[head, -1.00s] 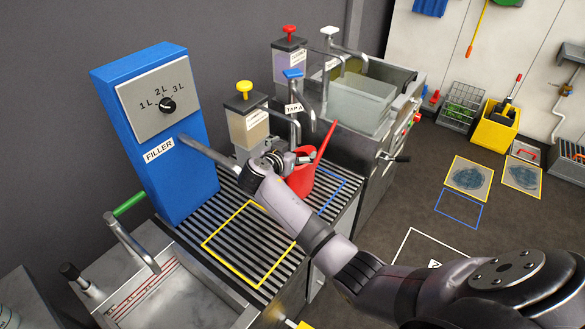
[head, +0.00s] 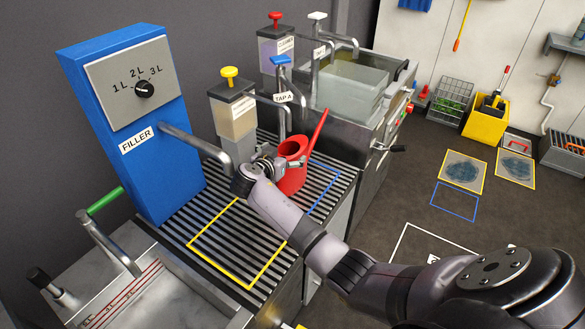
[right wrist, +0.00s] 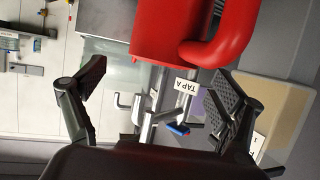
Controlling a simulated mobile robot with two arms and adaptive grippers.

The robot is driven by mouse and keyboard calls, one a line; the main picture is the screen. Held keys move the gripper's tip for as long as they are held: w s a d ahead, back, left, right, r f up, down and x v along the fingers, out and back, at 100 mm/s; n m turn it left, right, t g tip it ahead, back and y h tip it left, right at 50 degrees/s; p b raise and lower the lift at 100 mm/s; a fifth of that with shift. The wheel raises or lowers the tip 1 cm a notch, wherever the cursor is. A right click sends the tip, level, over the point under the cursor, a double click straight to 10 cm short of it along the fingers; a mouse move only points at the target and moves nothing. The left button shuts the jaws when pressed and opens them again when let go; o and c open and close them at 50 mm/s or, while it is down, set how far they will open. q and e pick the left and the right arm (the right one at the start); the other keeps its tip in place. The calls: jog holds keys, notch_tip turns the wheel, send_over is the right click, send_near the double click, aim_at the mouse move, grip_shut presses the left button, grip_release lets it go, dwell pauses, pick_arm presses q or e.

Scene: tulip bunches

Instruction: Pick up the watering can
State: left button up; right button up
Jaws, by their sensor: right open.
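The red watering can (head: 292,178) stands upright on the slatted grating below tap A, near a blue outline. Its long spout points up and right. My right gripper (head: 270,162) is just left of the can, at about the height of its upper body. In the right wrist view, the can's red body (right wrist: 165,35) and its curved handle (right wrist: 238,35) lie beyond my open right fingers (right wrist: 165,90). Nothing is between the fingertips; whether a finger touches the can I cannot tell. My left gripper is not in view.
The blue filler (head: 130,130) and its spout stand left of my wrist. Tap A (head: 285,97) and a yellow-topped dispenser (head: 232,115) rise close behind the can. A yellow outline (head: 190,243) on the grating is empty. A sink lies at front left.

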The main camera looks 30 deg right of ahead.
aim_at(290, 149)
jog(key=x, duration=0.5)
jog(key=shift+w+d+f, duration=0.15)
jog(key=shift+w+d, duration=0.05)
jog(key=shift+d, duration=0.1)
jog(key=shift+c, duration=0.4)
jog(key=c, duration=1.8)
jog(key=shift+c, duration=0.8)
